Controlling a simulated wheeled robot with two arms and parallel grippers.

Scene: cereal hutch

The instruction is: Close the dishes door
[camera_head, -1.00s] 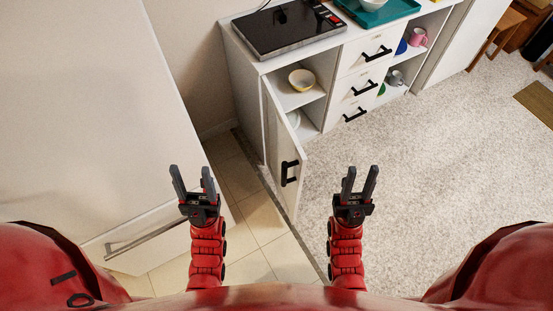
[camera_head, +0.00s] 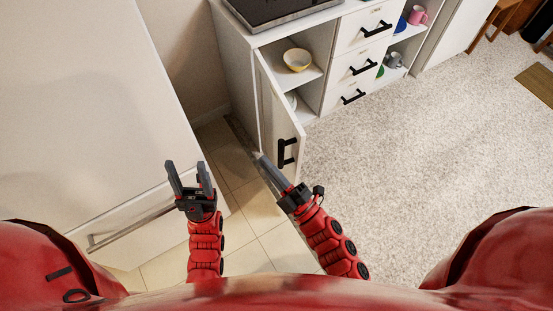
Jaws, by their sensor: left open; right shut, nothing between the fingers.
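The dishes door (camera_head: 277,121) is a white cabinet door with a black handle (camera_head: 287,153). It stands open, swung out from the left end of the white hutch. Behind it, a yellow bowl (camera_head: 297,60) sits on the upper shelf, and a white dish (camera_head: 291,100) on the lower shelf is partly hidden by the door. My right gripper (camera_head: 259,157) is shut and empty, its fingertips by the lower left edge of the door; I cannot tell whether they touch it. My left gripper (camera_head: 187,168) is open and empty, left of the door.
A white appliance (camera_head: 85,100) with a bar handle (camera_head: 130,227) stands at the left. Drawers (camera_head: 360,65) and open shelves with cups (camera_head: 418,15) lie right of the door's compartment. The carpet (camera_head: 410,150) to the right is clear.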

